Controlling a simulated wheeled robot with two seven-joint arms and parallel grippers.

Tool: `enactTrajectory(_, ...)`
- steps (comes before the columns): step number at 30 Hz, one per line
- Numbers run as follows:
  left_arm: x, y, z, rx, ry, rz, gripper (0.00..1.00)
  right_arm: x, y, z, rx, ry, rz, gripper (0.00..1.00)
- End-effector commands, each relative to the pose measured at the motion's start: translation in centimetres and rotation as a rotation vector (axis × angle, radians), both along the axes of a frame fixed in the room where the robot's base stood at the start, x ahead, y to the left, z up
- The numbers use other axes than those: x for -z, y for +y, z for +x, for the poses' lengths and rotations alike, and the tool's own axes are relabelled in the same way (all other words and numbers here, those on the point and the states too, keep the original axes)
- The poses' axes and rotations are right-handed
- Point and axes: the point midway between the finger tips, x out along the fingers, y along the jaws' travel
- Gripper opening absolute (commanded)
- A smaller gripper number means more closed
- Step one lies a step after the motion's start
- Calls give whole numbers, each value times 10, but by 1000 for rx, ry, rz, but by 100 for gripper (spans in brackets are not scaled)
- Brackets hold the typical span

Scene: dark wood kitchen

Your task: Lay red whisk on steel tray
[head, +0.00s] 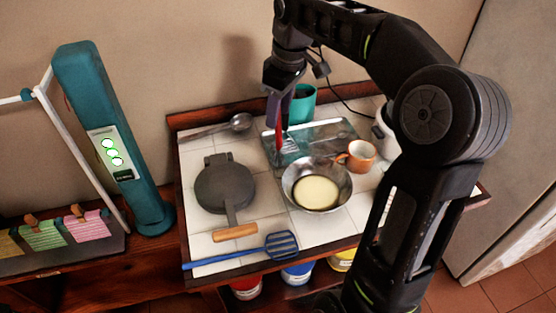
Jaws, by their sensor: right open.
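The red whisk (279,143) shows as a red handle with pale wires beside it, at the left part of the steel tray (325,130). The tray is a flat grey rectangle at the back of the tiled counter. My right gripper (278,122) reaches down from above, open, with its fingers right at the red handle. The fingers hide part of the handle, and I cannot tell whether they touch it. Whether the whisk rests fully on the tray is also unclear. My left gripper is not in view.
A teal cup (302,104) stands behind the tray. An orange mug (359,155) and a steel bowl (318,185) stand in front. A dark waffle iron (224,186), a ladle (238,123) and a blue spatula (281,245) lie at left and front. A teal column stands left.

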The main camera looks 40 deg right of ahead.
Motion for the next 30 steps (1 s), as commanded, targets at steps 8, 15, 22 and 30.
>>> enactTrajectory(8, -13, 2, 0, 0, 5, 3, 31, 37, 2, 5, 1, 4, 2, 45)
enactTrajectory(15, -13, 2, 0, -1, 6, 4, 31, 46, 2, 6, 0, 0, 0, 45)
enactTrajectory(22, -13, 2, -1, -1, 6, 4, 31, 46, 2, 6, 1, 0, 0, 45)
enactTrajectory(30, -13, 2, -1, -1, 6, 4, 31, 45, 2, 6, 0, 0, 0, 41)
